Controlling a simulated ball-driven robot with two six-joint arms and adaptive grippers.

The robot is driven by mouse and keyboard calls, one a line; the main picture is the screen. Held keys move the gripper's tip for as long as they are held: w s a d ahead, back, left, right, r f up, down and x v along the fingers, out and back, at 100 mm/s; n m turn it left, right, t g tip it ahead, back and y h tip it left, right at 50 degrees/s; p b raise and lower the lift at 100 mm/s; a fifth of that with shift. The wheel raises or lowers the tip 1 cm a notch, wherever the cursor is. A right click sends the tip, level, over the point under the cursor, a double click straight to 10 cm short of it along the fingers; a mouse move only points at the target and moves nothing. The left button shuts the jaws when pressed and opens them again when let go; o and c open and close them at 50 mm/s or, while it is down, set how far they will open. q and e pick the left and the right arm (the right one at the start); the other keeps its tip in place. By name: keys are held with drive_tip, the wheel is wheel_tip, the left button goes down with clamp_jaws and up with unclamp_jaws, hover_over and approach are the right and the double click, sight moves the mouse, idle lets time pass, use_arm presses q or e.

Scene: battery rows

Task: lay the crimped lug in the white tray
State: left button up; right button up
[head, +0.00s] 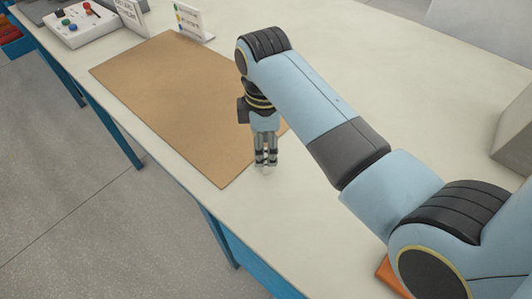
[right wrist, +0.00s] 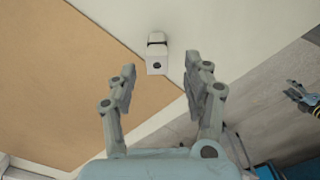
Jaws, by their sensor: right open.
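My right gripper (head: 266,163) points down at the near edge of the brown mat, low over the table. In the right wrist view its two fingers (right wrist: 160,72) are apart with nothing held between them. No white tray can be made out. What looks like my left gripper (right wrist: 300,97) shows small at the right of the wrist view; its jaw state is unclear.
The brown mat (head: 160,90) covers the table's left middle. A white button box (head: 80,27) and small upright signs (head: 190,22) stand at the far left. A grey block (head: 514,135) is at the right edge. An orange thing (head: 391,278) is partly hidden by my arm.

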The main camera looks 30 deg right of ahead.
drive_tip(key=shift+f, duration=0.85)
drive_tip(key=f, duration=0.5)
drive_tip(key=shift+d, duration=0.35)
drive_tip(key=shift+f, duration=0.1)
drive_tip(key=shift+c, duration=2.7)
use_arm(q)
drive_tip(key=shift+d+f, duration=0.1)
drive_tip(key=shift+f, duration=0.05)
use_arm(e)
clamp_jaws()
